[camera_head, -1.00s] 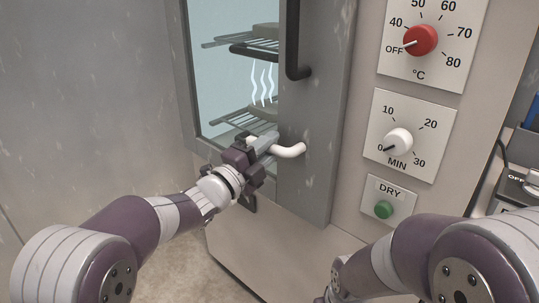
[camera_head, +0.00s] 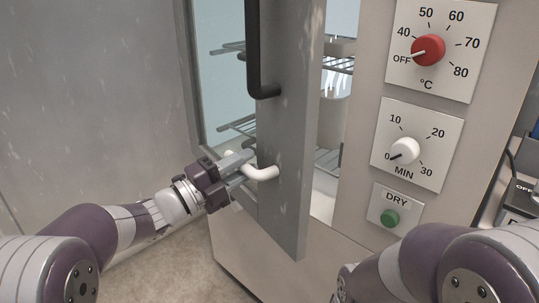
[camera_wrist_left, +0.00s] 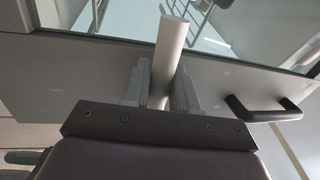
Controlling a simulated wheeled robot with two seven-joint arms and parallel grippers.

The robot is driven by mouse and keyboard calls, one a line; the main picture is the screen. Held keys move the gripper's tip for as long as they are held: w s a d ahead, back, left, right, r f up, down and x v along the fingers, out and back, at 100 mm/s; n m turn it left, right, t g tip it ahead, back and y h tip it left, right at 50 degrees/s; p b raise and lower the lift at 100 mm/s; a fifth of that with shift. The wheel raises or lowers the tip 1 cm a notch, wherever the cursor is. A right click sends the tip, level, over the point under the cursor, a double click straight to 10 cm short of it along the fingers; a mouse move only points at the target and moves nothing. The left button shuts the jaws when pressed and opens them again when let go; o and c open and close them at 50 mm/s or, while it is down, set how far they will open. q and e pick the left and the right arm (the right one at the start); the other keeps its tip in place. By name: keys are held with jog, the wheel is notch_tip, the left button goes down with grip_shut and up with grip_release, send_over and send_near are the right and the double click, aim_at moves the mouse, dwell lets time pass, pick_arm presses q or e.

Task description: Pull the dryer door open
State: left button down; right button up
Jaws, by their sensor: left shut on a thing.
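The dryer door (camera_head: 291,150) has a grey frame around a glass pane and stands partly open. A gap shows between its right edge and the cabinet.
A black handle (camera_head: 254,60) sits higher on the door. Inside are wire racks (camera_head: 328,160) and a pale vessel (camera_head: 333,118). The control panel has a red temperature knob (camera_head: 428,50), a white timer knob (camera_head: 405,151) and a green DRY button (camera_head: 390,218). Floor left of the dryer is clear.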

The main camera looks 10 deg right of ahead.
pick_arm(q)
jog(key=s+a+m+g+h, duration=0.1)
jog(key=s+a+g, duration=0.1)
jog(key=a, duration=0.9)
jog(key=shift+s+m+g, duration=0.3)
jog(key=shift+s+g, duration=0.05)
jog(key=shift+g, duration=0.05)
jog(key=c, duration=1)
grip_release()
jog(key=shift+a, duration=0.1)
jog(key=p+v, duration=0.1)
jog(key=v, duration=0.5)
jog(key=p+v, duration=0.1)
jog(key=v, duration=0.5)
jog(key=shift+s+a+f+p, duration=0.15)
jog(key=shift+a+f+p, duration=0.1)
jog(key=shift+f+p, duration=0.05)
